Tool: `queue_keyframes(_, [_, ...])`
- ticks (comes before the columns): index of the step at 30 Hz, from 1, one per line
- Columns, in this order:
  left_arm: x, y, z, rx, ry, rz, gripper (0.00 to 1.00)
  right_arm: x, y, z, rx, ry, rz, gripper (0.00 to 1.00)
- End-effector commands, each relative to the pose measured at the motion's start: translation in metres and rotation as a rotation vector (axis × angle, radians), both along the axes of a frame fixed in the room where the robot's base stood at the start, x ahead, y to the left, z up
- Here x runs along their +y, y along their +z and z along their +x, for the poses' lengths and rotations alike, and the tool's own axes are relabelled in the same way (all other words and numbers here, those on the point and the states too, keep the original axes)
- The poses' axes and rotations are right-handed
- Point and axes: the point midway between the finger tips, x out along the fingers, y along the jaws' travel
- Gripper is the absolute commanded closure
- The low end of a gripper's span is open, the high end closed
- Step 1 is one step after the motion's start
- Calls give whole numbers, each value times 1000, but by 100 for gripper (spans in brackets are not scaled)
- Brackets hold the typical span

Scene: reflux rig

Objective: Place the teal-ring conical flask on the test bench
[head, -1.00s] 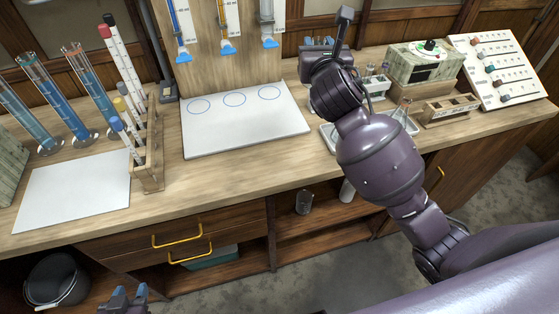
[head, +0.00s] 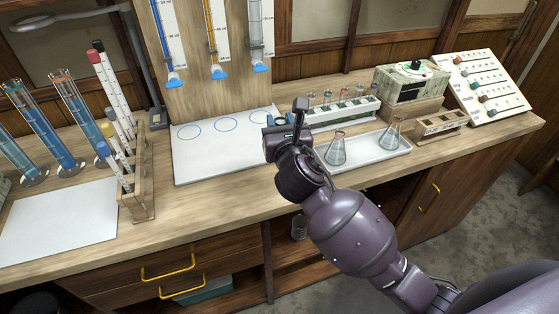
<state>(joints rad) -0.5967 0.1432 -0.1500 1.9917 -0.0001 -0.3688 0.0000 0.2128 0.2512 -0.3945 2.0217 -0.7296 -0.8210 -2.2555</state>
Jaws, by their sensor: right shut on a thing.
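My right gripper (head: 281,130) is over the right end of the white board with blue circles (head: 215,165). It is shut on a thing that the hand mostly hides. A small dark greenish ring (head: 280,121) shows at the fingers and looks like the rim of the teal-ring conical flask. The flask's body is hidden, so I cannot tell whether it touches the board. Two other conical flasks, a nearer one (head: 337,150) and a farther one (head: 392,135), stand upright on a white tray (head: 366,158) to the right. My left gripper is out of view.
The wooden bench (head: 215,205) also holds a test tube rack (head: 140,180), several blue-filled cylinders, and a white sheet (head: 60,225) at left. A white vial rack (head: 345,112), a green-grey box (head: 410,85) and a knob panel (head: 490,85) stand at the right. Burettes hang above the board.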

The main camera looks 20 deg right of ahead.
Motion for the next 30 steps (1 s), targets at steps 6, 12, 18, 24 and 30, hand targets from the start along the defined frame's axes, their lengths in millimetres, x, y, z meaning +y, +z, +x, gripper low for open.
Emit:
queue_keyframes(6, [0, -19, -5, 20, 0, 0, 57, -1, -40, 0, 5, -2, 1, 100])
queue_keyframes(12, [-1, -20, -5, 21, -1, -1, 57, 0, -49, 0, 2, -1, 0, 100])
queue_keyframes(18, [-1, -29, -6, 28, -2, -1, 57, 0, -79, 0, 7, -1, 1, 100])
queue_keyframes(24, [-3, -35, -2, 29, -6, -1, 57, 0, -103, 0, 5, -1, 1, 100])
queue_keyframes(30, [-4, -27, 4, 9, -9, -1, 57, 0, -104, 0, -1, 0, 0, 100])
